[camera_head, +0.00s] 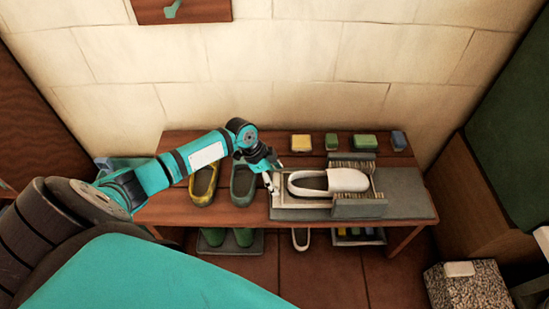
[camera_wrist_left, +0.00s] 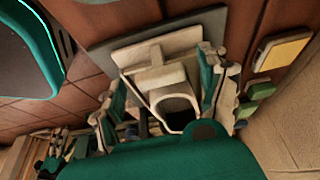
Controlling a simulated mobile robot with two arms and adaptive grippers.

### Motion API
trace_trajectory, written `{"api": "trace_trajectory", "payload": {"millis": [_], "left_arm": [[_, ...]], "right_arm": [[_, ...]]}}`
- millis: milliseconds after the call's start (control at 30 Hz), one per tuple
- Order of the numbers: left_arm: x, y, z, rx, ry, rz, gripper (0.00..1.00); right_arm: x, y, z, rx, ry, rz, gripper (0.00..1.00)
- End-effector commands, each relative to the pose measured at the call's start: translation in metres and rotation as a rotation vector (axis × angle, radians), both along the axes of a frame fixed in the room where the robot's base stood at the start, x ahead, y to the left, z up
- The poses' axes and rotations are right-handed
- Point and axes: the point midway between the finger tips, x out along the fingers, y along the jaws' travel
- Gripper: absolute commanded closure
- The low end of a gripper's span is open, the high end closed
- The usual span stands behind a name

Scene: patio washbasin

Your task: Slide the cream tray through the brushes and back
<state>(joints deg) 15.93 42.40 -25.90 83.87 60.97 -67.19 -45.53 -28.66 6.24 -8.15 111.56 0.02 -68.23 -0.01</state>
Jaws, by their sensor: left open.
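The cream tray (camera_head: 305,203) lies on a grey board (camera_head: 408,188) on the wooden bench, with a white slip-on shoe (camera_head: 347,180) in it. A rear brush (camera_head: 352,160) and a front brush (camera_head: 358,208) flank the tray's right part. My left gripper (camera_head: 272,182) is open at the tray's left end; whether it touches the tray is unclear. In the left wrist view, its fingers (camera_wrist_left: 163,98) are spread wide, with the shoe (camera_wrist_left: 172,85) and part of the tray showing between them. My right gripper is not in view.
A yellow shoe (camera_head: 203,184) and a green shoe (camera_head: 243,185) stand left of the tray, under my left arm. A yellow block (camera_head: 301,143), green blocks (camera_head: 365,142) and a blue block (camera_head: 398,140) line the bench's back. The grey board is bare right of the brushes.

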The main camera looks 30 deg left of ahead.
Motion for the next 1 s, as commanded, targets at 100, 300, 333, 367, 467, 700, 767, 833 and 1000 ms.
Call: {"api": "trace_trajectory", "payload": {"millis": [100, 300, 333, 367, 467, 700, 767, 833, 1000], "left_arm": [[-0.005, 0.009, 0.021, 0.004, -0.003, 0.000, 0.23], [-0.015, 0.022, 0.061, 0.005, -0.002, -0.002, 0.23], [-0.016, 0.025, 0.066, 0.005, 0.000, 0.000, 0.23], [-0.017, 0.027, 0.071, 0.005, 0.000, 0.001, 0.23], [-0.020, 0.031, 0.085, 0.004, 0.000, 0.001, 0.23], [-0.024, 0.036, 0.100, 0.001, 0.001, 0.001, 0.23], [-0.024, 0.036, 0.101, 0.001, 0.002, 0.002, 0.23], [-0.024, 0.036, 0.101, 0.001, 0.002, 0.002, 0.23], [-0.024, 0.036, 0.101, 0.001, 0.002, 0.002, 0.23]], "right_arm": [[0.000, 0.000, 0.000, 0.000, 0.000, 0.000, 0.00], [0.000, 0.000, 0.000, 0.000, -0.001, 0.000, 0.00], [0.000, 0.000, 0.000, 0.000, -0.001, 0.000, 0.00], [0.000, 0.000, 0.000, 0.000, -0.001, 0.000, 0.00], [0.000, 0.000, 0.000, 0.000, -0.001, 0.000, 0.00], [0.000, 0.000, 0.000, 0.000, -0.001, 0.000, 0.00], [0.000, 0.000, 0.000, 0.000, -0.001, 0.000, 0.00], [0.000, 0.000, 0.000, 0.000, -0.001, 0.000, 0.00], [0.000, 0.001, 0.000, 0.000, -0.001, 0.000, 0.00]]}}
